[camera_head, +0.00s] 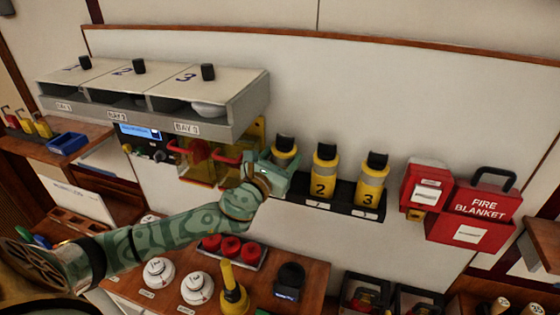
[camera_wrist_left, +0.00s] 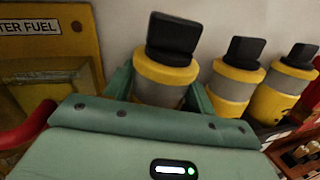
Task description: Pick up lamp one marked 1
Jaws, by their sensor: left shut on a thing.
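Lamp one (camera_head: 284,146) is a yellow and grey lamp with a black head, the leftmost of three in a black wall rack (camera_head: 330,205). Its number is hidden. My left gripper (camera_head: 276,172) is shut on it, with fingers on either side of its body. In the left wrist view, lamp one (camera_wrist_left: 165,70) stands between the two green fingers (camera_wrist_left: 160,98), and its lower part is hidden by my gripper. It appears to be still at its place in the rack; its base cannot be seen. My right gripper is not in view.
Lamps 2 (camera_head: 323,172) and 3 (camera_head: 371,182) stand close to the right. A yellow panel with red handles (camera_head: 200,163) is close to the left. A red fire blanket box (camera_head: 473,210) hangs further right. Below is a wooden bench (camera_head: 318,272) with white discs and red knobs.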

